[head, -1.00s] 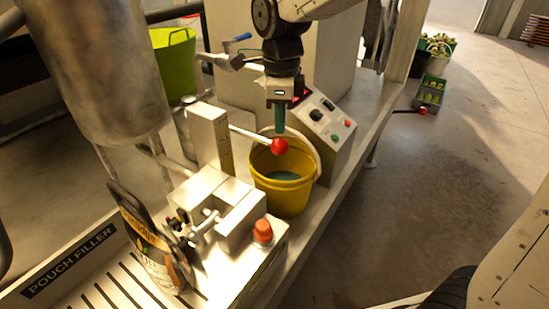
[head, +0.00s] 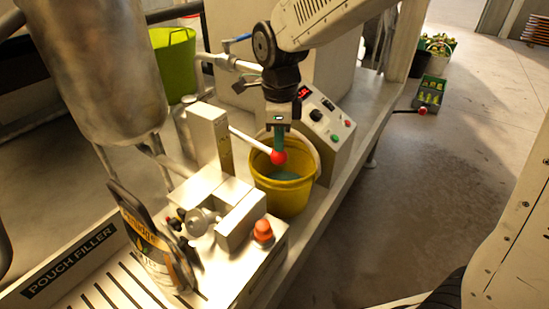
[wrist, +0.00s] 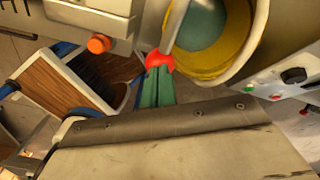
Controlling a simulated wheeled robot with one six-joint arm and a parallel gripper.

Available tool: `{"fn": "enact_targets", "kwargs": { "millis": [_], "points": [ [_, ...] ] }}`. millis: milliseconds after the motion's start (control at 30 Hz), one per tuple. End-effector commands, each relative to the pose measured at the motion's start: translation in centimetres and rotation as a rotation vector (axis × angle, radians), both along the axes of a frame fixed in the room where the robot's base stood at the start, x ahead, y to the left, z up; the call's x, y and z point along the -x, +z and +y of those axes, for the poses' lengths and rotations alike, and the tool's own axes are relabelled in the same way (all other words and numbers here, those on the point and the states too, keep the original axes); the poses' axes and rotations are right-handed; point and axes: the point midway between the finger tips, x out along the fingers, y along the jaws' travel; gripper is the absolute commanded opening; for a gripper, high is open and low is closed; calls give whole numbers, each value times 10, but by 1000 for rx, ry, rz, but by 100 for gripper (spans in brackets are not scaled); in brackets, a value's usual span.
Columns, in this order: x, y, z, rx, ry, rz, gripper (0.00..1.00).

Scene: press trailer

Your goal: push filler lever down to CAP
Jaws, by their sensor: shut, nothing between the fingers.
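The filler lever (head: 248,139) is a silver rod with a red ball knob (head: 277,157), slanting down to the right from an upright metal post (head: 210,138) on the pouch filler. My gripper (head: 279,143) points down with its green fingers shut and empty, their tips at the top of the knob. The wrist view shows the knob (wrist: 160,62) at the fingertips (wrist: 157,76), apparently touching. A small strip on the post is too small to read; I cannot make out a CAP mark. A printed pouch (head: 152,245) stands at the filler's front left.
A yellow bucket (head: 284,196) with blue-green contents stands just below the knob. A control box (head: 328,128) with knobs and buttons is behind it to the right. An orange-red button (head: 262,231) sits on the filler's front. A steel tank (head: 98,70) stands at left.

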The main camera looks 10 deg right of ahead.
Motion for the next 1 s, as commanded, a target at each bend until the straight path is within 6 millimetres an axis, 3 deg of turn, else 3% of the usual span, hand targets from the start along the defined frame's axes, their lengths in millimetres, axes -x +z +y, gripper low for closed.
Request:
{"fn": "enact_targets", "kwargs": {
  "millis": [733, 1000],
  "points": [
    [-6, -37, 6, 0, 0, 2, 0],
    [-6, -37, 6, 0, 0, 1, 0]
  ]
}}
